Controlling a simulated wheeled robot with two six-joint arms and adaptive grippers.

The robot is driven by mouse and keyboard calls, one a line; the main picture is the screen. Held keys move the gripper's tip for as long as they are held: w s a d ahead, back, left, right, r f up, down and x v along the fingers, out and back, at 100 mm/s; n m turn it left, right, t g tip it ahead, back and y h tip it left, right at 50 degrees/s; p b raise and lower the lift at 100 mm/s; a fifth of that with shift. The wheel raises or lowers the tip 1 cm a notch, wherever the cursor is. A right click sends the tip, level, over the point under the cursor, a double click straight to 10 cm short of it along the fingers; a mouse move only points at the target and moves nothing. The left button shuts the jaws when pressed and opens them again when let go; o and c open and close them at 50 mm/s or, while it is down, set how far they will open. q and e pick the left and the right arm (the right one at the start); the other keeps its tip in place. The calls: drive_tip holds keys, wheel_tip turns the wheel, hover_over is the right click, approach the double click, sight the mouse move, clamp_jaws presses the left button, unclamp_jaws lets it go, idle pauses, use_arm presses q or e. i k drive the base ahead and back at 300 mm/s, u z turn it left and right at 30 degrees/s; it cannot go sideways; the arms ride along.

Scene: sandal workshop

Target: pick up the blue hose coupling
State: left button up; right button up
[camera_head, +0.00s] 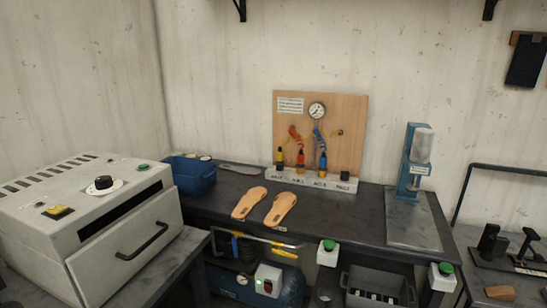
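A wooden panel (350,112) stands at the back of the dark bench. A blue coiled hose (319,135) hangs on it below a round gauge (317,110). The blue hose coupling (323,161) appears upright at the hose's lower end, in a labelled light grey block (312,179) at the panel's foot. To its left stand a red-orange coupling (300,157) and a yellow and black one (279,157). Small details of the couplings are too small to tell. Neither of my grippers shows in the head view.
Two tan sandal soles (264,206) lie on the bench in front of the block. A blue bin (188,177) is left, a blue press (413,165) right. A large grey machine (95,225) fills the left foreground. Green buttons (329,246) stand at the bench front.

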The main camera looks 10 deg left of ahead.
sight(323, 159)
drive_tip(key=i, duration=0.9)
drive_tip(key=z, duration=0.5)
